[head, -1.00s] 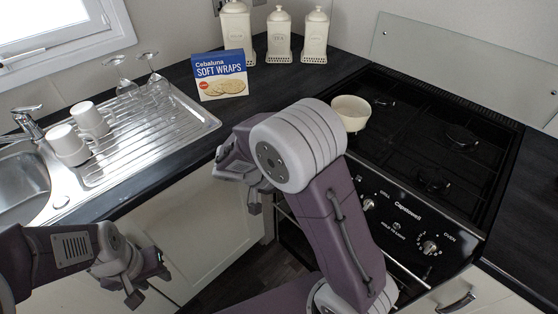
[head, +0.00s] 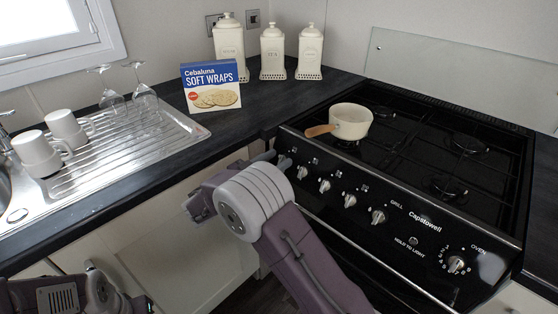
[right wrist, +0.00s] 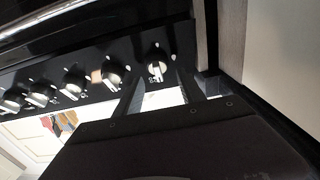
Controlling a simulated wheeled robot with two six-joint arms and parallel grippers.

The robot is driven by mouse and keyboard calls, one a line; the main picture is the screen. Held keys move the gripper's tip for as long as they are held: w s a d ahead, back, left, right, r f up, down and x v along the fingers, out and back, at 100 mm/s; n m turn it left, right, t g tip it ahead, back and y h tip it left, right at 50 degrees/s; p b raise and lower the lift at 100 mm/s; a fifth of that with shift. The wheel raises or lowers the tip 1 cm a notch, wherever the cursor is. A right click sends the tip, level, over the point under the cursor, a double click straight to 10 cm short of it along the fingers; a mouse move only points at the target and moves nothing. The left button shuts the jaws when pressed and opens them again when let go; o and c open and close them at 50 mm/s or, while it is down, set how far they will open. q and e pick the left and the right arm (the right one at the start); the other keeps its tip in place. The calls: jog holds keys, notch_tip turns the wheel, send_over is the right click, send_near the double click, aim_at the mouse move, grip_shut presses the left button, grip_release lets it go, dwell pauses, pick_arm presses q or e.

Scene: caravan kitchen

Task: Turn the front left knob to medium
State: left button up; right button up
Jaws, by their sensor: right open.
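The cooker's front panel carries a row of silver knobs. The leftmost knob (head: 284,163) is partly covered by my right gripper (head: 272,157) in the head view. In the right wrist view the same end knob (right wrist: 157,64) shows just past and between the tips of my right gripper (right wrist: 157,82). The fingers are apart, one on each side of the knob; I cannot tell whether they touch it. The other burner knobs, such as the second one (head: 302,172), are clear. My left gripper (head: 125,300) is low at the left, partly cut off by the frame edge.
A cream pan (head: 351,121) with a wooden handle stands on the hob (head: 420,150), its handle above the left knobs. A wraps box (head: 211,87) and cream canisters (head: 272,52) stand on the counter. The sink drainer (head: 120,150) holds cups and glasses.

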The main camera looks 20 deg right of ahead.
jog(key=shift+w+d, duration=0.3)
jog(key=shift+d, duration=0.35)
grip_shut()
